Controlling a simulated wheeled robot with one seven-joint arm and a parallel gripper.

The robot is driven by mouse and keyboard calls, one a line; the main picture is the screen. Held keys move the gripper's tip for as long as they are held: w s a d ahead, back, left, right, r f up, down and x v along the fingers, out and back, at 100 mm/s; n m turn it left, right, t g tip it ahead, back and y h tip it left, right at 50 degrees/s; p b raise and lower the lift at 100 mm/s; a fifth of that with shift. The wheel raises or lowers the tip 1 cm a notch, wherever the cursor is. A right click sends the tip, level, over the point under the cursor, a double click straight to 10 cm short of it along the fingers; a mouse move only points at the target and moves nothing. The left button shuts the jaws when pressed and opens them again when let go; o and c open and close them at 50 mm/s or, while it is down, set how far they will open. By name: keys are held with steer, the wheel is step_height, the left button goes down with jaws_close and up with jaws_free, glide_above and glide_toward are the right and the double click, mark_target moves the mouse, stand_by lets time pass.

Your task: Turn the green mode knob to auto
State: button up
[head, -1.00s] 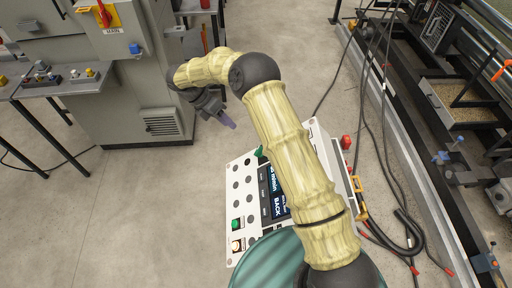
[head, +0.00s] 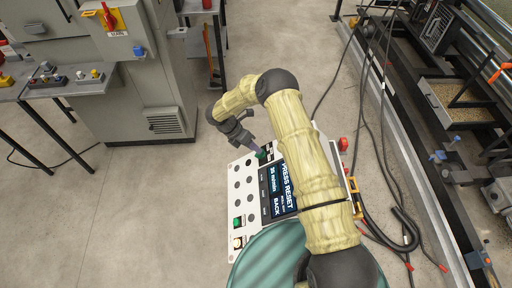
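The green mode knob (head: 262,155) sits at the far end of the white control panel (head: 238,212), beside a small dark label. Its exact pointer direction is too small to read. My gripper (head: 257,146) reaches down from the upper left, with its tip at or just above the knob. I cannot tell whether it touches the knob, or whether its fingers are open or shut. The panel's screen (head: 284,190) shows "PRESS RESET", "BACK" and other text, and my arm covers the panel's right part.
A green button (head: 237,223) and a pale lit button (head: 237,242) are on the panel's near left. A red button (head: 343,144) is on its right side. A grey cabinet (head: 130,80) stands at the upper left. Cables (head: 385,180) lie on the floor at right.

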steer(key=shift+p+x, duration=0.3)
steer(key=shift+x, duration=1.15)
jaws_close()
